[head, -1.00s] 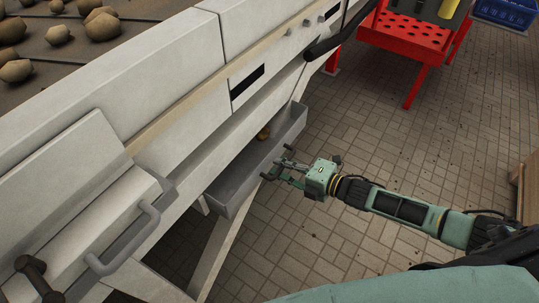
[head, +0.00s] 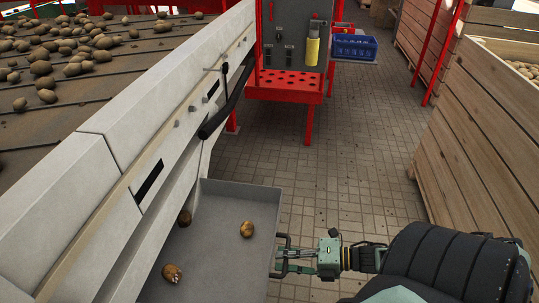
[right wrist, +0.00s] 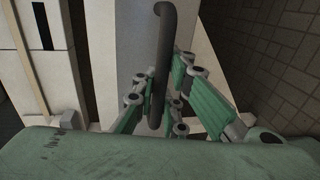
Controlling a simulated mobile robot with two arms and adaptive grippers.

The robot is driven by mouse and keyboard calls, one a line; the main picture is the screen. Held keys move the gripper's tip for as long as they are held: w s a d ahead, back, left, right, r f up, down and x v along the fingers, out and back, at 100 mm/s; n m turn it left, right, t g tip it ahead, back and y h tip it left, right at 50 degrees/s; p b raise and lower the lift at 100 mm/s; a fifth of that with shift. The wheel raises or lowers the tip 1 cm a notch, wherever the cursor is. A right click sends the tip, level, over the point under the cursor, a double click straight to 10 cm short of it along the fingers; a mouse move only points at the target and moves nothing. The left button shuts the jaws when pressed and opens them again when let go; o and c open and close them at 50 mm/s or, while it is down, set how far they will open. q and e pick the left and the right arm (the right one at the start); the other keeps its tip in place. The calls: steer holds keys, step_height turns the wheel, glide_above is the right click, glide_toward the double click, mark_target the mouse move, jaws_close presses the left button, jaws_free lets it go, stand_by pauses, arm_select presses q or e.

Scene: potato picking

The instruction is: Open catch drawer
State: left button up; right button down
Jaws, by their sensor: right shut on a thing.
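The grey catch drawer (head: 222,198) juts out from the side of the white conveyor machine in the head view, pulled open. Several potatoes lie apart on its floor, among them one potato (head: 247,229) near its right side. My right gripper (head: 284,256) is at the drawer's outer right side, shut on its handle. In the right wrist view the dark curved handle (right wrist: 166,50) runs between the fingers of the gripper (right wrist: 160,100). My left gripper is not in view.
The conveyor belt (head: 100,85) with many potatoes is at upper left. A red perforated step (head: 285,87) and a blue crate (head: 354,47) stand beyond the drawer. Wooden crates (head: 480,140) line the right. Tiled floor (head: 340,170) between is clear.

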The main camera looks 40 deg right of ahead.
steer(key=shift+s+d, duration=0.25)
steer(key=shift+s, duration=0.1)
steer(key=c, duration=1.8)
jaws_free()
steer(key=shift+s+d, duration=0.2)
steer(key=shift+w, duration=0.1)
steer(key=v, duration=1.2)
